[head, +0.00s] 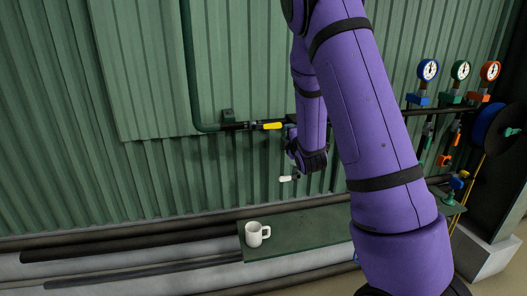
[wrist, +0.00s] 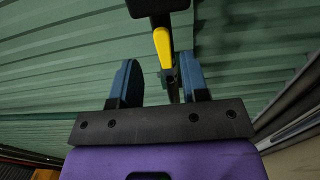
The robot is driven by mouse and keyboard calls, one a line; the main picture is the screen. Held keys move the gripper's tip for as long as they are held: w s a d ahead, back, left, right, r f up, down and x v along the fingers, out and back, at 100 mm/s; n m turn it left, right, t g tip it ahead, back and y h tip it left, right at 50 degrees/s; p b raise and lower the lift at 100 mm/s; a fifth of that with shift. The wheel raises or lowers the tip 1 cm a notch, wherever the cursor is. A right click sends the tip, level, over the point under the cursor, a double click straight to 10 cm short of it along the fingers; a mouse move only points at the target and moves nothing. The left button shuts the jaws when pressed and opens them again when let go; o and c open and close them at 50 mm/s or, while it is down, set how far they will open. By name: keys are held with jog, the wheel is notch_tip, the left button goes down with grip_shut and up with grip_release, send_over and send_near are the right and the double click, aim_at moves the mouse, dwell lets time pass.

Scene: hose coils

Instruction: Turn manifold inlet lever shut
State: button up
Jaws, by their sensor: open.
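The inlet lever has a yellow grip (head: 272,126) and lies along the dark horizontal pipe in the head view, just left of my wrist. In the wrist view its yellow grip (wrist: 162,46) reaches down from a dark block at the top, and its dark stem runs between my blue fingers. My gripper (wrist: 160,64) is open, with one finger on each side of the lever; the lever is nearer the right finger. I cannot tell whether that finger touches it. In the head view my arm hides the fingers and part of the pipe.
A white mug (head: 254,234) stands on a green bench (head: 300,230) below. Three gauges, blue (head: 428,70), green (head: 460,70) and orange (head: 490,71), and a hose reel (head: 491,128) are at right. Corrugated wall lies behind.

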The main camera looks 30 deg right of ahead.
jog(key=x, duration=0.8)
dwell(0.7)
grip_shut()
jog(key=w+a+f+m, duration=0.2)
jog(key=a+f+m, duration=0.7)
jog(key=m, duration=0.8)
jog(key=shift+w+a+f+m, duration=0.3)
jog(key=shift+w+a+f, duration=0.1)
jog(key=shift+f, duration=0.4)
jog(key=shift+c, duration=0.2)
grip_release()
jog(key=v, duration=0.6)
jog(key=shift+s, duration=0.1)
